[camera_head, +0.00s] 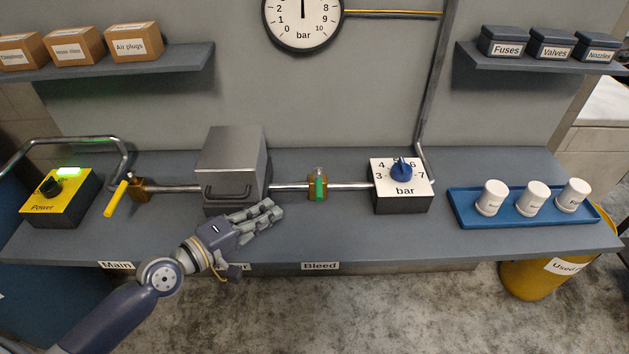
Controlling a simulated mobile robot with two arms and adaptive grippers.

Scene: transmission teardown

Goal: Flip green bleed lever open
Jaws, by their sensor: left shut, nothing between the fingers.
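The green bleed lever (320,188) sits on a small brass valve in the pipe, above the "Bleed" label (320,266). In the picture it points up and down, across the pipe. My left gripper (270,210) is in front of the metal filter box (232,160), to the left of the lever and apart from it. Its fingers are shut with nothing between them and point right, towards the valve. My right gripper is not in view.
The pipe (290,187) links the box to a regulator block (402,190) with a blue knob. A yellow lever (117,198) and yellow power box (60,196) stand left. A blue tray (465,212) with white filters is right. The bench before the lever is clear.

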